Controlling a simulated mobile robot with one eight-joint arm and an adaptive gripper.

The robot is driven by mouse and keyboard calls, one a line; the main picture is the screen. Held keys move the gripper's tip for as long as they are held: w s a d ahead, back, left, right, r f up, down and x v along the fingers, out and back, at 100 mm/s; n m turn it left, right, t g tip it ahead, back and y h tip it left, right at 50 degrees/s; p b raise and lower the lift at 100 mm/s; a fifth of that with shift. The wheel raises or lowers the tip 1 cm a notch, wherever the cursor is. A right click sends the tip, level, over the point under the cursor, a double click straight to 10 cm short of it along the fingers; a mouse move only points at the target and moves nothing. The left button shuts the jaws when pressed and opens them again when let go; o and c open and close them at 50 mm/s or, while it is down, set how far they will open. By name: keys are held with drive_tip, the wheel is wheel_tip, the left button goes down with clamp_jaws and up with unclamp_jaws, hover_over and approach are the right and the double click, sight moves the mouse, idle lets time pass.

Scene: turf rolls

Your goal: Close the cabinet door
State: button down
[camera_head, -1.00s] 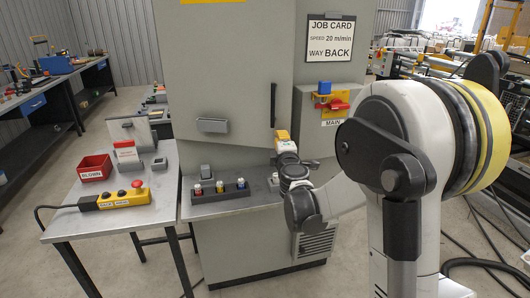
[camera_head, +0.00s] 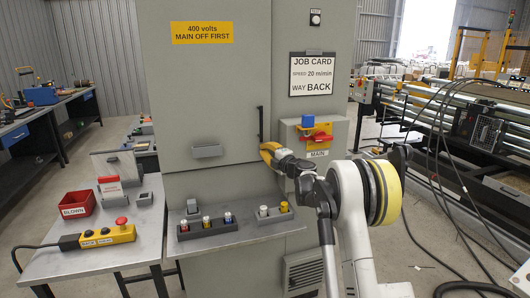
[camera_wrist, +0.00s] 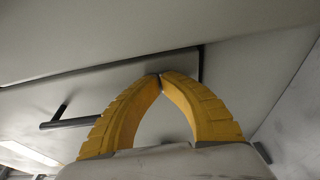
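The grey cabinet door (camera_head: 210,100) fills the upper front of the cabinet, with a dark vertical handle (camera_head: 261,123) near its right edge. It looks nearly flush; in the head view I cannot tell if a small gap remains. In the wrist view, the door face (camera_wrist: 120,95) shows its handle (camera_wrist: 70,121) at left and a dark line along the door's edge and corner.
A main switch box (camera_head: 313,137) with a red handle is right of the door. Fuse holders (camera_head: 206,225) sit on the ledge below. A side table (camera_head: 100,252) holds a red bin (camera_head: 77,204) and a yellow button box (camera_head: 108,236). Cables lie on the floor at right.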

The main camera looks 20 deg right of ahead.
idle(0.4)
drive_tip(key=s+d, duration=0.2)
drive_tip(key=s, duration=1)
drive_tip(key=s+a+r+m+t+h, duration=0.1)
drive_tip(key=s+a+r+m+h, duration=0.1)
drive_tip(key=s+r+m+h, duration=0.3)
drive_tip(key=s+a+r+m+h, duration=0.1)
drive_tip(key=r+m, duration=0.2)
drive_tip(key=r, duration=0.4)
drive_tip(key=s+a+r+m+g+h, duration=0.1)
drive_tip(key=s+a+m+g+h, duration=0.1)
drive_tip(key=s+m, duration=0.4)
drive_tip(key=s+a+f+m+g+y, duration=0.1)
drive_tip(key=s+a+f+m+g, duration=0.1)
drive_tip(key=s+a+f, duration=0.4)
drive_tip(key=s+a+f+m+g+y, duration=0.2)
drive_tip(key=s+a+f+g, duration=0.2)
drive_tip(key=s, duration=1.1)
drive_tip(key=s+a+f+m+g+y, duration=0.1)
drive_tip(key=s+a+f+g+y, duration=0.1)
drive_tip(key=s+a+f, duration=0.6)
wheel_tip(320, 180, down, 2)
drive_tip(key=s+g, duration=0.1)
drive_tip(key=s, duration=0.1)
drive_tip(key=shift+s+a+m+g, duration=0.3)
drive_tip(key=shift+a+m+g, duration=0.05)
drive_tip(key=shift+m+g, duration=0.05)
